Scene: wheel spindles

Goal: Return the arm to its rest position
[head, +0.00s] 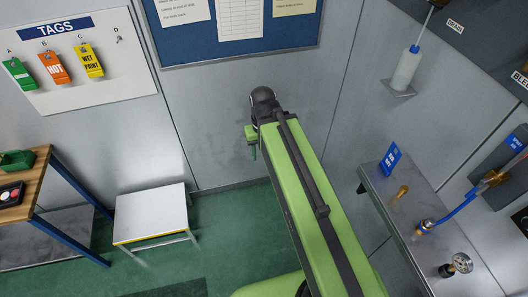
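My green arm (316,205) rises from the bottom of the head view and reaches up and a little left, in front of the grey wall. Its dark rounded joint (263,100) is at the far end. A small green part of my arm (251,138) shows just below and left of that joint. The rest of the arm beyond the joint is hidden behind the upper link. I cannot make out my gripper or its fingers, nor whether anything is held.
A white stool (152,213) and a wooden-topped bench (22,185) stand at left. A grey shelf (425,205) with a blue tag, brass fitting, blue hose and gauge is at right. A tag board (70,100) hangs at upper left. Green floor is clear between stool and arm.

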